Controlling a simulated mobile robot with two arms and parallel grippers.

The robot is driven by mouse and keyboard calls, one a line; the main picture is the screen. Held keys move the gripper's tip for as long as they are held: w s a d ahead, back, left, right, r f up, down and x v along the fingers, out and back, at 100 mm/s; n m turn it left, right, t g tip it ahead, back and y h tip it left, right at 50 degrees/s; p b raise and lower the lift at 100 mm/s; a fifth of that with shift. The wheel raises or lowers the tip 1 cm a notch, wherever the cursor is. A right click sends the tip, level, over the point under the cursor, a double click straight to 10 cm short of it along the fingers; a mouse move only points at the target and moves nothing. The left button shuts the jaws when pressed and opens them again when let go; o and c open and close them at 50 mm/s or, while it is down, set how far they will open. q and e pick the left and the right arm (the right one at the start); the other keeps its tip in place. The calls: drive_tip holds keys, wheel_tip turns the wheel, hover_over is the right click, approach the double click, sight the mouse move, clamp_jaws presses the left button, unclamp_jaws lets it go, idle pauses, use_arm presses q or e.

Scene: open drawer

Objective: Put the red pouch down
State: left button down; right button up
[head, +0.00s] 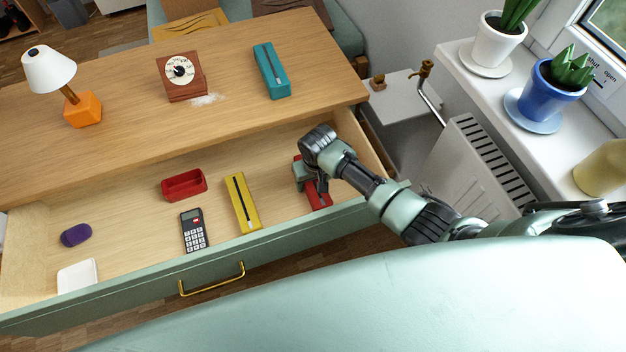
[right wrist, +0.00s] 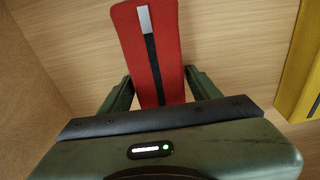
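The red pouch (right wrist: 172,42), with a dark zip strip and a pale tab, is in the right part of the open drawer. In the head view it shows only partly (head: 318,197), beneath my right gripper (head: 306,176). In the right wrist view, the two fingers (right wrist: 158,82) are on either side of the pouch, close against its edges; the gripper looks shut on it. The pouch is at or very near the drawer floor; a small gap below it cannot be told. My left gripper is not in view.
The drawer (head: 130,278) also holds a yellow pouch (head: 242,203), a calculator (head: 194,231), a red tray (head: 184,185), a purple object (head: 75,235) and a white dish (head: 78,276). A teal pouch (head: 271,71), a dial clock (head: 181,76) and a lamp (head: 82,108) stand on the desktop.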

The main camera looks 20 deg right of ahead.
sight(315, 185)
drive_tip(key=shift+o, duration=0.2)
drive_tip(key=shift+r, duration=0.3)
wheel_tip(315, 185, up, 12)
drive_tip(key=s+p, duration=0.1)
drive_tip(key=p, duration=0.1)
drive_tip(key=shift+s+f+p, duration=0.15)
drive_tip(key=shift+s+p, duration=0.15)
drive_tip(key=shift+s, duration=0.1)
